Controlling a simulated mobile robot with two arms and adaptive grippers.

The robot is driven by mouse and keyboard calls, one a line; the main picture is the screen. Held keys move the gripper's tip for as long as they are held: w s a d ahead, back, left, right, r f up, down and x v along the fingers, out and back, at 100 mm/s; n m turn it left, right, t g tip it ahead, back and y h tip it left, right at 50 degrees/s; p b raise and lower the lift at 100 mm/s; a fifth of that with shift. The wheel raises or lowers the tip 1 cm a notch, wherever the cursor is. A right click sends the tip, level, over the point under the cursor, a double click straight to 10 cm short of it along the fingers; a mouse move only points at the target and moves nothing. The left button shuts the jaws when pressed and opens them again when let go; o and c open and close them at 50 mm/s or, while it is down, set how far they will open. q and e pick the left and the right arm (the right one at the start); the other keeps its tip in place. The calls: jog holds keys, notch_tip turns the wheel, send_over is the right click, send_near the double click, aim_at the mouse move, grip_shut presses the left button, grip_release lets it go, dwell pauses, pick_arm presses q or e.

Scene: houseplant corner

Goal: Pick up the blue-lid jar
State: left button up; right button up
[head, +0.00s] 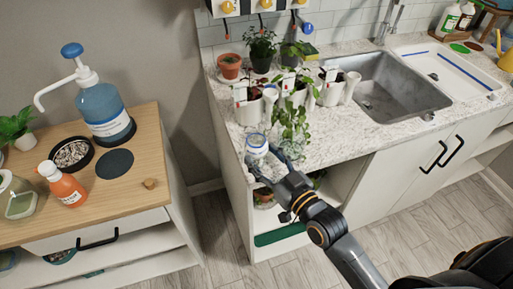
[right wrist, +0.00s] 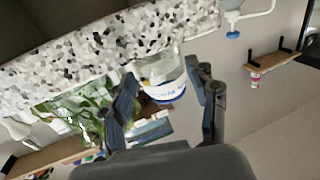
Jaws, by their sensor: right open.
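In the right wrist view the gripper (right wrist: 165,90) is open, with a finger on each side of the jar. I cannot tell whether either finger touches it. My left gripper is not in view.
The sink (head: 375,90) is further right. A wooden-topped cabinet (head: 130,165) with a pump bottle (head: 103,108) stands left, across a floor gap.

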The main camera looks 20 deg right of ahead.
aim_at(263, 157)
jog(key=shift+x, duration=1.6)
jog(key=shift+s, duration=0.1)
jog(key=c, duration=0.9)
jog(key=shift+c, duration=0.2)
